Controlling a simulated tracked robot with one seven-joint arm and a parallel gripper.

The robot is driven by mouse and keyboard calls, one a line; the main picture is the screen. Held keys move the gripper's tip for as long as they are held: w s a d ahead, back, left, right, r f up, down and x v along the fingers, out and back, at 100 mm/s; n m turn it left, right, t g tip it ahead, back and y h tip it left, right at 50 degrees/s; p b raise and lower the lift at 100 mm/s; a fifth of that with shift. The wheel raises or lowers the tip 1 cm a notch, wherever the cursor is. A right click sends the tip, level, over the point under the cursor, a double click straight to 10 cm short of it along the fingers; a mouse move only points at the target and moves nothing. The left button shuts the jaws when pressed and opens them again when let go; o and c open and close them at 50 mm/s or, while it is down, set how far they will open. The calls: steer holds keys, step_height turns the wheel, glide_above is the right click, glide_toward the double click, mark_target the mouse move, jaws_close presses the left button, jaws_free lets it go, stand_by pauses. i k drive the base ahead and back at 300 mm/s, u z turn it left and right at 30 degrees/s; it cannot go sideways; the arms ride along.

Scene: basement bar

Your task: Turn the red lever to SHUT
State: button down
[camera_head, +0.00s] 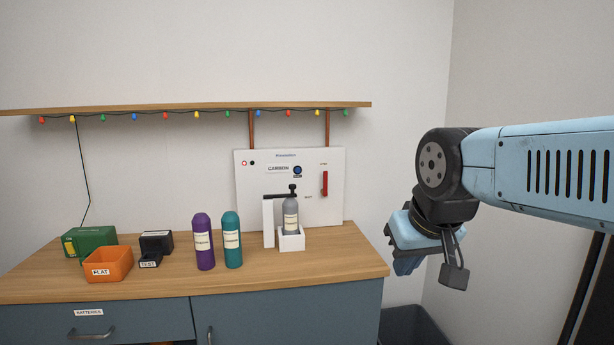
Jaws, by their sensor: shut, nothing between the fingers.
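The red lever (325,183) is mounted on the right part of a white panel (261,188) that stands against the wall at the back of the counter. The lever points straight up and down. Small lettering sits above it and to its lower left, too small to read surely. My gripper (428,271) hangs to the right of the panel, past the counter's right end, pointing down. It is shut and empty, well apart from the lever. The lever is not hidden by anything.
A grey bottle (291,216) stands in a white holder (292,243) before the panel. Purple (203,242) and teal (232,240) bottles stand left of it. An orange bin (108,266) is further left. A shelf (180,107) with lights runs above. The counter's right end is clear.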

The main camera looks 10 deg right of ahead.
mark_target(324, 191)
steer(key=u, duration=0.05)
steer(key=i, duration=1)
steer(key=z, duration=0.05)
